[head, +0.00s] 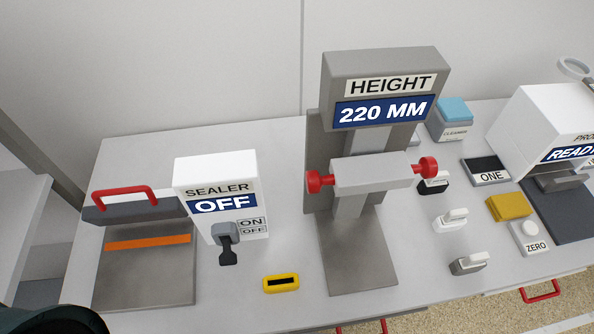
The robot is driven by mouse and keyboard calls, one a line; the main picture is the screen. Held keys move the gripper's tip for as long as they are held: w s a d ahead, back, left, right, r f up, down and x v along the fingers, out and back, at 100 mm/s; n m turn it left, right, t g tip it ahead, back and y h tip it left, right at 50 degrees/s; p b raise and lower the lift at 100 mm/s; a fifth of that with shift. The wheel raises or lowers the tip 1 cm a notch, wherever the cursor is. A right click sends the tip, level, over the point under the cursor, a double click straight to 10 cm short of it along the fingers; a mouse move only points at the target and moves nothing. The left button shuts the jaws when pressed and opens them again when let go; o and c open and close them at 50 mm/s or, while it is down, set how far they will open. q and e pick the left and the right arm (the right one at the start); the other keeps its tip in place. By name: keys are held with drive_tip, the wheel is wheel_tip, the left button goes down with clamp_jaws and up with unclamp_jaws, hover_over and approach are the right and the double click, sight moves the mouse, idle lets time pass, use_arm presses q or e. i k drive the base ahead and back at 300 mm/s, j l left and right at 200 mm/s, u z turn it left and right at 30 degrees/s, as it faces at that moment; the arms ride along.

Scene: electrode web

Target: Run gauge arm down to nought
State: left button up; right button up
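The height gauge (345,211) is a grey upright column on a flat base, near the middle of the table. Its sign reads HEIGHT and its blue display (383,110) reads 220 MM. The light grey gauge arm (371,176) sits partway up the column, with a red knob on its left end (315,181) and a red knob on its right end (429,165). Neither of my grippers shows in the head view. A dark rounded shape is cut off at the bottom left corner; I cannot tell what it is.
Left of the gauge stand the white sealer box (249,168), showing OFF, and a sealer plate (140,275) with a red handle. A yellow slotted piece (281,283) lies between. To the right are small blocks, a yellow pad (509,207), a ZERO button (531,232) and a white READY machine (540,115).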

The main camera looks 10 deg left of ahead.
sight(359, 174)
drive_tip(key=k+j, duration=0.2)
drive_tip(key=k, duration=0.15)
drive_tip(key=k+j, duration=0.2)
drive_tip(key=k, duration=0.2)
drive_tip(key=k+j+z, duration=0.1)
drive_tip(key=k, duration=0.25)
drive_tip(key=j, duration=0.1)
